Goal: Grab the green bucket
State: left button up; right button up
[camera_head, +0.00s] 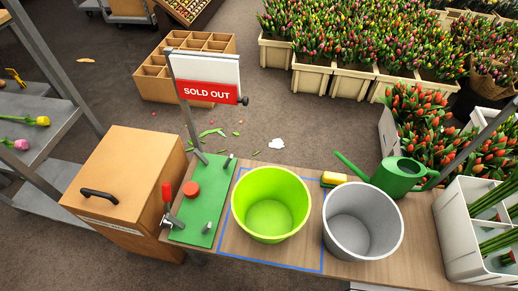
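The green bucket (270,233) is bright lime green, upright and open at the top. It looks empty. It stands on the wooden table inside a blue outlined square (229,252), left of a grey bucket (362,244). Neither of my grippers shows in the head view.
Left of the green bucket lies a green board (207,232) with a red-handled clamp (168,201) and a "SOLD OUT" sign (209,92) on a post. A yellow sponge (333,179), green watering can (397,176) and white crate (455,240) stand to the right.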

aim_at(271, 205)
jog(key=k+l+z, duration=0.1)
jog(key=l+z, duration=0.25)
jog(key=z, duration=0.15)
jog(key=l+z, duration=0.45)
jog(key=k, duration=0.05)
